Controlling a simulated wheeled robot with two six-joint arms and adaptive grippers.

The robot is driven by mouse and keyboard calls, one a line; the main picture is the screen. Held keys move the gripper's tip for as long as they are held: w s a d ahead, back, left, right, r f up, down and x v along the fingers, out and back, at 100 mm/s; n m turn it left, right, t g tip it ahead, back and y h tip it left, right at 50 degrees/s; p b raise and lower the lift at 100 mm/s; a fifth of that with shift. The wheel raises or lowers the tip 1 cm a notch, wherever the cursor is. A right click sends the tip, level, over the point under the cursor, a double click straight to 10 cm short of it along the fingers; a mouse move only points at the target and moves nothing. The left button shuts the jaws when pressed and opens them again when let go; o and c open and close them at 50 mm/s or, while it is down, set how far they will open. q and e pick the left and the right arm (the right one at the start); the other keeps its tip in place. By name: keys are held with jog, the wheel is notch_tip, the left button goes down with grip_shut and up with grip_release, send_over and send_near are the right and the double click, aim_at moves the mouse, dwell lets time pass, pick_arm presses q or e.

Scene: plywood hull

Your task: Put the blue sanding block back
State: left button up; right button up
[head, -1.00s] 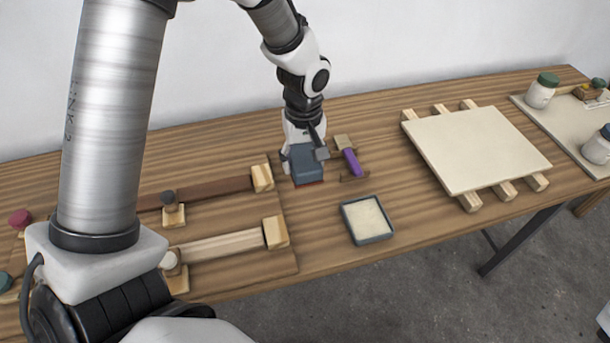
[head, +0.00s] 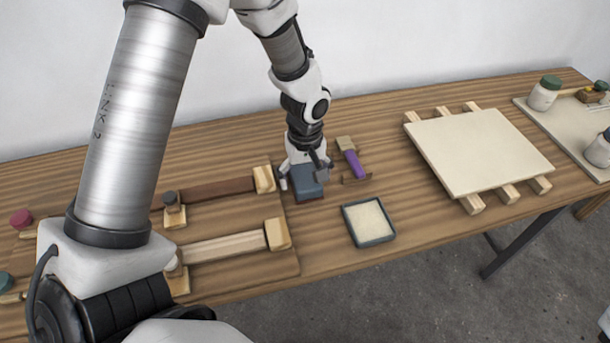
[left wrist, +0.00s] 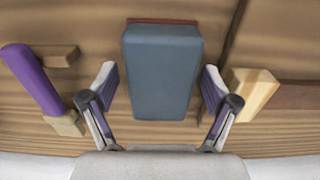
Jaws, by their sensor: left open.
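The blue sanding block (head: 308,182) rests on the table, with a thin reddish-brown edge under its blue body. In the left wrist view the block (left wrist: 161,72) lies lengthwise between the fingers. My left gripper (head: 305,178) is open above and around its near end. In the wrist view the fingers of my left gripper (left wrist: 159,95) stand apart on both sides, with a gap to the block on each side. My right gripper is not in view.
A purple-handled tool (head: 354,163) rests on wooden supports just right of the block. A shallow grey tray (head: 347,220) with pale contents is in front. Wooden clamps (head: 277,233) are at left. A pale panel (head: 480,150) on battens lies right.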

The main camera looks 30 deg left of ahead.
aim_at(305, 174)
pick_arm(q)
jog(key=shift+r, duration=0.15)
notch_tip(305, 174, up, 12)
dwell(0.4)
